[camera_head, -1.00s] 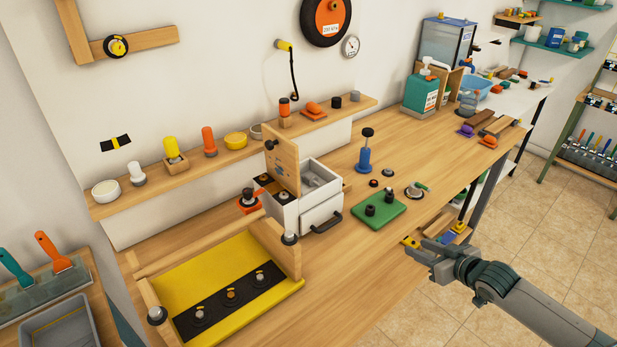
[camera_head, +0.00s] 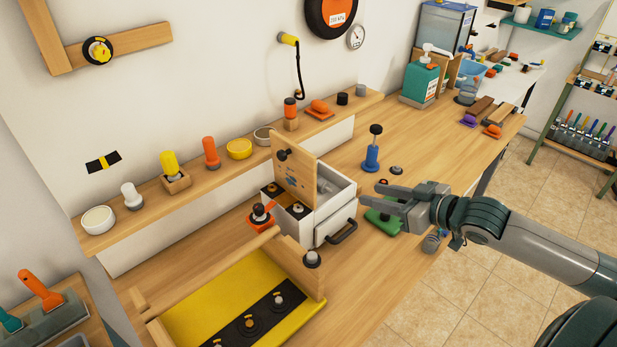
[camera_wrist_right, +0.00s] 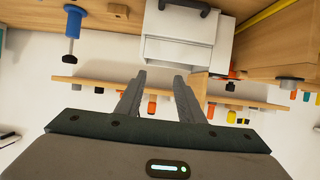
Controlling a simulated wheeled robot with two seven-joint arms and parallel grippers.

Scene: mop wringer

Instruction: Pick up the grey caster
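A short grey cylinder (camera_head: 361,90) stands at the right end of the wall shelf, beside a black one. Another small grey rounded piece (camera_head: 431,242) shows below my right gripper near the table's front edge, partly hidden. I cannot tell for certain which is the grey caster. My right gripper (camera_head: 373,195) is above the table, over the green block (camera_head: 383,220), and covers part of it. In the right wrist view its two fingers (camera_wrist_right: 159,78) are apart with nothing between them. My left gripper is not in view.
A white drawer box (camera_head: 335,208) with a raised wooden lid stands left of my right gripper. A blue upright plunger (camera_head: 372,155) stands behind it. A yellow tray (camera_head: 215,310) lies at front left. Table toward the back right is partly clear.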

